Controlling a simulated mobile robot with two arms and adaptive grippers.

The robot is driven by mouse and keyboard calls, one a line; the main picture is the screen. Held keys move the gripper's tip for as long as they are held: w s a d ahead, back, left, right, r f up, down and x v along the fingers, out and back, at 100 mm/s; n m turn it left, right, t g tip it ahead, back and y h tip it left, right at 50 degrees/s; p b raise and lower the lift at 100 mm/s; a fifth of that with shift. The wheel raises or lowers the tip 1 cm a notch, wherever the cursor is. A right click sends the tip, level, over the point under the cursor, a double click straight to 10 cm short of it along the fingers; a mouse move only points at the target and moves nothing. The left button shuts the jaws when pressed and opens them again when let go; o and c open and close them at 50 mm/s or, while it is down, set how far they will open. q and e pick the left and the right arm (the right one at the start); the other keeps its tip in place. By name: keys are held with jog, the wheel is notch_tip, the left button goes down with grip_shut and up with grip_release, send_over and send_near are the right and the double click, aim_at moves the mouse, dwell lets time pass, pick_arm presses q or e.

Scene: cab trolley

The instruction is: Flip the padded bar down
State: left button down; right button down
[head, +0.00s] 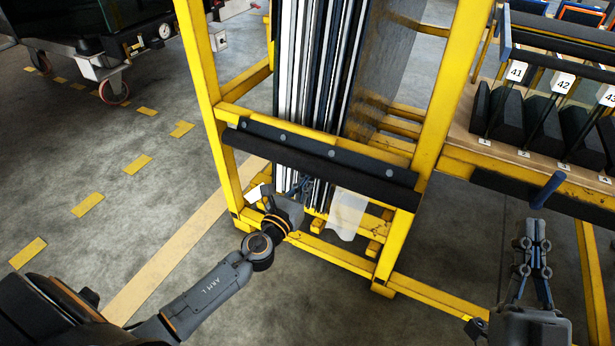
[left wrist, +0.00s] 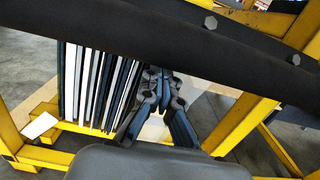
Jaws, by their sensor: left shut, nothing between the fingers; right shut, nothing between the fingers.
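The padded bar (head: 320,168) is a dark foam-covered bar across the front of the yellow rack, with a bolted dark strip behind its upper side. It also crosses the upper left wrist view (left wrist: 190,45). My left gripper (head: 300,186) is shut and empty, just below the bar's middle and in front of the panel edges. In the left wrist view its fingers (left wrist: 166,78) point up, with tips close to the bar's lower side; I cannot tell whether they touch it. My right gripper (head: 535,228) is shut and empty at the lower right, away from the bar.
Several upright panels (head: 318,65) stand in the yellow rack (head: 199,60) behind the bar. A shelf with numbered dark blocks (head: 540,125) and a blue-ended lever (head: 547,190) are at the right, near my right gripper. A wheeled dark cart (head: 85,45) stands back left. The left floor is clear.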

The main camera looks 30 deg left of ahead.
jog(key=shift+w+f, duration=0.1)
jog(key=shift+f, duration=0.1)
jog(key=shift+w+f, duration=0.1)
jog(key=shift+f, duration=0.05)
dwell(0.6)
